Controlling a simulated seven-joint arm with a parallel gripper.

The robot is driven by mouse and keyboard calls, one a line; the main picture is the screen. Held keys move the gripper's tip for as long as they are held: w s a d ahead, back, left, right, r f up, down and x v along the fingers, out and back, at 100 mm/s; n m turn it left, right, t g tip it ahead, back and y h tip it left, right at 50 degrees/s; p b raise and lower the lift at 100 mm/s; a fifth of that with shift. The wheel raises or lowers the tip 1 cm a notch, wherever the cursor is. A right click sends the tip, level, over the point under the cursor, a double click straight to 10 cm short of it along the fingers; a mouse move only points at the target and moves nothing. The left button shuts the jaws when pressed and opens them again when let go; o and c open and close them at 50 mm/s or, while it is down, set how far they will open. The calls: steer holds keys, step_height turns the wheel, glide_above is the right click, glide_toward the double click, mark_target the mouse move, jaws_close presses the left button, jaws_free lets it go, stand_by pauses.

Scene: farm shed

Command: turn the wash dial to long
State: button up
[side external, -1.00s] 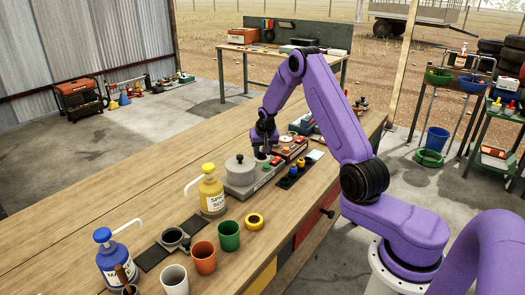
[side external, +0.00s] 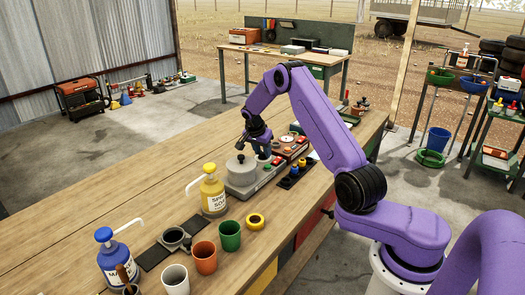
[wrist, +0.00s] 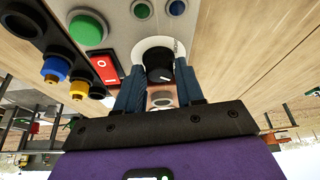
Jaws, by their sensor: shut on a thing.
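The wash dial (wrist: 158,62) is a black knob on a white round plate, in the wrist view. A short white mark shows on the knob's side nearest the camera. Small lettering at the plate's right edge is too small to read. My gripper (wrist: 158,84) is shut on the knob, with one blue finger on each side of it. In the side view my gripper (side external: 262,153) is at the grey washer unit (side external: 240,188), just right of its round lid (side external: 240,168). The knob is hidden there behind the fingers.
A red rocker switch (wrist: 104,68) and a green button (wrist: 88,30) sit left of the dial. A dark block with coloured knobs (side external: 290,176) stands beside the unit. A yellow pump bottle (side external: 213,192) and several cups stand nearer the camera. The left tabletop is clear.

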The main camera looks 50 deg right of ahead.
steer(key=shift+a+m, duration=0.1)
steer(key=shift+m, duration=0.2)
steer(key=o, duration=1)
steer(key=w+v, duration=0.1)
steer(key=v, duration=1.6)
steer(key=shift+s+r, duration=0.25)
